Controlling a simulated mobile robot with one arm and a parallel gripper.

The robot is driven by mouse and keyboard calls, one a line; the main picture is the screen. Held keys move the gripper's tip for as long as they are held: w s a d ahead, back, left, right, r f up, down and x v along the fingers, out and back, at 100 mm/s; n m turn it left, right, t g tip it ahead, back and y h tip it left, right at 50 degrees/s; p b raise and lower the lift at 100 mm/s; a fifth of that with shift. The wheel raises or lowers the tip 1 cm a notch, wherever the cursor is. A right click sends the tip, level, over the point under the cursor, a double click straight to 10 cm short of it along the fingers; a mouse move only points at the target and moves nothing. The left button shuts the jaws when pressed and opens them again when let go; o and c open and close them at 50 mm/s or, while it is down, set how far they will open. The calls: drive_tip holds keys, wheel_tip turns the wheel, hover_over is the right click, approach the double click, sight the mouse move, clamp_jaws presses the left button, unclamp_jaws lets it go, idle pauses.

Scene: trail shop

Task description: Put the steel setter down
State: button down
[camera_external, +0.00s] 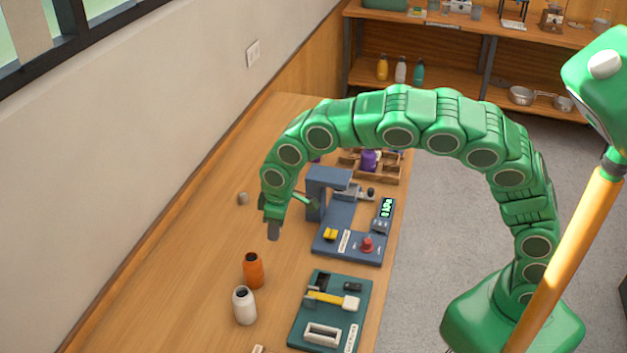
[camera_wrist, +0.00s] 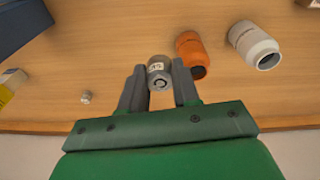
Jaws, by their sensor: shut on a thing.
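The steel setter (camera_wrist: 159,75) is a short grey metal cylinder with a white label and a dark ring on its end face. It sits between the two grey fingers of my gripper (camera_wrist: 160,80), which is shut on it. In the outside view my gripper (camera_external: 273,228) points down over the wooden table, left of the blue fixture and above the orange bottle's level in the picture. The setter cannot be told apart from the fingers there. The height of the setter above the table is hard to judge.
An orange bottle (camera_external: 253,270) and a white bottle (camera_external: 244,306) stand near my gripper. A blue fixture (camera_external: 347,245) and a green board (camera_external: 305,320) lie to the right. A small grey cylinder (camera_external: 243,198) stands near the wall. Table space (camera_external: 170,270) on the left is bare.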

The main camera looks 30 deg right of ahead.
drive_tip(key=s+a+n+g, duration=0.1)
drive_tip(key=s+a+n, duration=0.25)
drive_tip(key=a, duration=0.25)
drive_tip(key=s+a+n, duration=0.2)
drive_tip(key=a+n, duration=0.2)
drive_tip(key=a, duration=0.2)
approach(194, 295)
drive_tip(key=shift+s+d+f+y, duration=0.3)
drive_tip(key=shift+s+d, duration=0.3)
drive_tip(key=shift+d, duration=0.15)
drive_tip(key=shift+w+a+f, duration=0.3)
drive_tip(key=shift+a+f, duration=0.1)
drive_tip(key=shift+f, duration=0.1)
drive_tip(key=shift+w+a+f, duration=0.3)
drive_tip(key=shift+a+f, duration=0.1)
drive_tip(key=shift+f, duration=0.1)
drive_tip(key=shift+f, duration=0.1)
drive_tip(key=shift+w+a+f, duration=0.1)
drive_tip(key=shift+f, duration=0.1)
drive_tip(key=shift+f, duration=1.6)
drive_tip(key=shift+f, duration=0.1)
